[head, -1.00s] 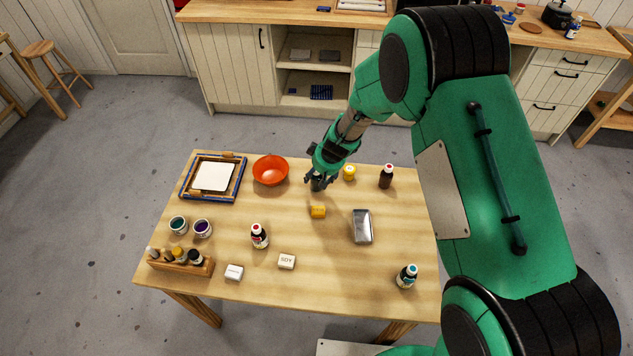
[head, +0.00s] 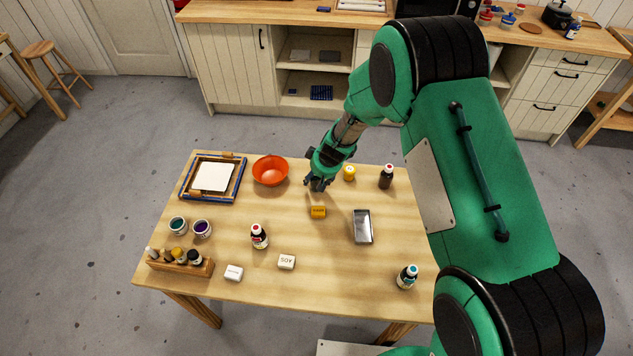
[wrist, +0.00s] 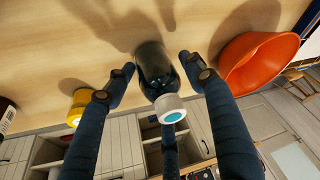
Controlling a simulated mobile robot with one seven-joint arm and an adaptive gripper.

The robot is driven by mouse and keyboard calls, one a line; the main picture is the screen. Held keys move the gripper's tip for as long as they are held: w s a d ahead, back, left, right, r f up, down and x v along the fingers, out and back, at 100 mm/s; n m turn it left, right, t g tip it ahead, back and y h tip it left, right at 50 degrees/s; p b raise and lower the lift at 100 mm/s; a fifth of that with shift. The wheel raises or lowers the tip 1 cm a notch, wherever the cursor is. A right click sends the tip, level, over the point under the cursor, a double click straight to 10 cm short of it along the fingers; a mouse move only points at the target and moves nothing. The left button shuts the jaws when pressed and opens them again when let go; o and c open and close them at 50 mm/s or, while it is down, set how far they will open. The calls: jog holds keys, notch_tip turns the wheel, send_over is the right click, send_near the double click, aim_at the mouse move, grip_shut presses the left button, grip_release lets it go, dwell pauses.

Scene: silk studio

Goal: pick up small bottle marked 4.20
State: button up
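A small dark bottle (wrist: 152,62) with a pale grey cap and teal top stands between my gripper's fingers in the wrist view. No 4.20 marking is legible on it. My gripper (wrist: 158,64) is open around it, with a fingertip on each side and a third finger beyond the cap. In the head view my gripper (head: 317,186) is low over the back middle of the table and mostly hides this bottle. Other small bottles are a red-capped one (head: 259,237), a dark one (head: 386,178) and a teal-capped one (head: 407,277); their markings are unreadable.
On the table, an orange bowl (head: 270,171) is left of my gripper and a yellow jar (head: 349,173) right. A yellow block (head: 318,212) and metal tin (head: 362,227) are in front. A bottle rack (head: 182,264) is front left. The front right middle is clear.

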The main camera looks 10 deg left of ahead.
jog(key=c, duration=0.9)
jog(key=shift+w+r, duration=0.1)
jog(key=shift+r, duration=0.75)
notch_tip(320, 180, up, 2)
jog(key=shift+r+p, duration=0.1)
jog(key=shift+p, duration=0.4)
jog(key=s+d+b, duration=0.1)
jog(key=s+d, duration=0.1)
jog(key=s, duration=0.3)
jog(key=s+d+b, duration=0.1)
jog(key=s+d, duration=0.1)
jog(key=s, duration=0.3)
jog(key=s+d+r+b, duration=0.1)
jog(key=s+d, duration=0.1)
jog(key=s, duration=0.3)
